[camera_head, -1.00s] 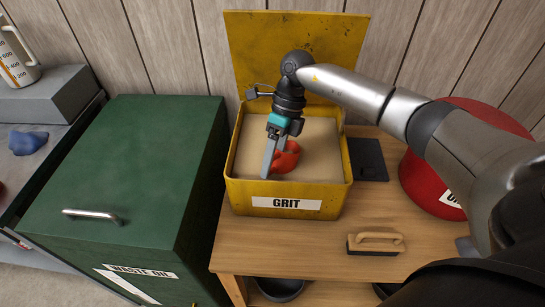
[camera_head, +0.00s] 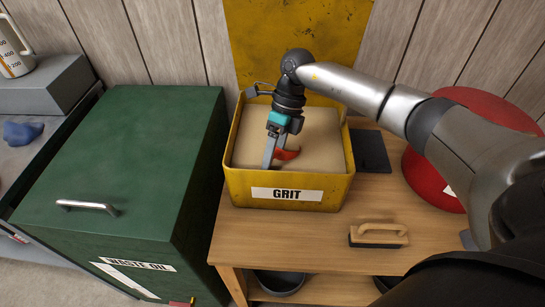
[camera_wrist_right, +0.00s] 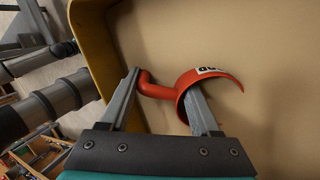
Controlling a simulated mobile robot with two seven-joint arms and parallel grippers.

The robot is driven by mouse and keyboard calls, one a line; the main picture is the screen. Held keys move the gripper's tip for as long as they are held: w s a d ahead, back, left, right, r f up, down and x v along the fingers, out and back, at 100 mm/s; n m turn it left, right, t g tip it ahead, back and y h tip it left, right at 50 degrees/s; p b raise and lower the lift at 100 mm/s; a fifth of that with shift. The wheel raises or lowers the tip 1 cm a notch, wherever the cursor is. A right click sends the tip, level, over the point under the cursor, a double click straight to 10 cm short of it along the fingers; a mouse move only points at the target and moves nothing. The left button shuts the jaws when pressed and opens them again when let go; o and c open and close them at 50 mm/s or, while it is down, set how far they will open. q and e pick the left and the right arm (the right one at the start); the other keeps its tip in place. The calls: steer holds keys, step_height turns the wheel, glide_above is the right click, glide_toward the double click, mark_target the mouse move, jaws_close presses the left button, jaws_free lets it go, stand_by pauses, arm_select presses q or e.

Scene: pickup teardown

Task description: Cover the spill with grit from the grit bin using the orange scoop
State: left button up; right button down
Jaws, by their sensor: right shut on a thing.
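The yellow grit bin (camera_head: 235,185) stands open on the wooden bench, filled with pale tan grit (camera_head: 318,137). My right gripper (camera_head: 274,161) points down into the bin and is shut on the orange scoop (camera_head: 287,154). In the right wrist view, the scoop's handle and curved rim (camera_wrist_right: 226,76) lie between and around the fingers (camera_wrist_right: 164,84). Part of the scoop is hidden, and it seems partly sunk in the grit. I cannot tell how much grit it holds. The spill and my left gripper are not in view.
A green waste oil box (camera_head: 130,150) with a handle stands left of the bench. A hand brush (camera_head: 378,233) lies at the bench's front right. A red round container (camera_head: 430,180) and a dark flat plate (camera_head: 370,150) are right of the bin. The bin's lid (camera_head: 300,45) stands raised behind.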

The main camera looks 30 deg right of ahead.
stand_by(0.3)
step_height(320, 180, up, 3)
steer(key=p, duration=0.3)
steer(key=shift+h, duration=0.3)
step_height(320, 180, up, 2)
steer(key=h+p, duration=0.1)
steer(key=p, duration=0.2)
steer(key=shift+r+t, duration=0.2)
steer(key=shift+t, duration=0.2)
step_height(320, 180, up, 3)
steer(key=h+p, duration=0.1)
steer(key=p, duration=0.2)
steer(key=shift+r+t+p, duration=0.2)
steer(key=shift+t+p, duration=0.1)
steer(key=shift+p, duration=0.05)
steer(key=shift+r+p, duration=0.65)
steer(key=shift+p, duration=0.05)
step_height(320, 180, up, 6)
steer(key=p, duration=0.4)
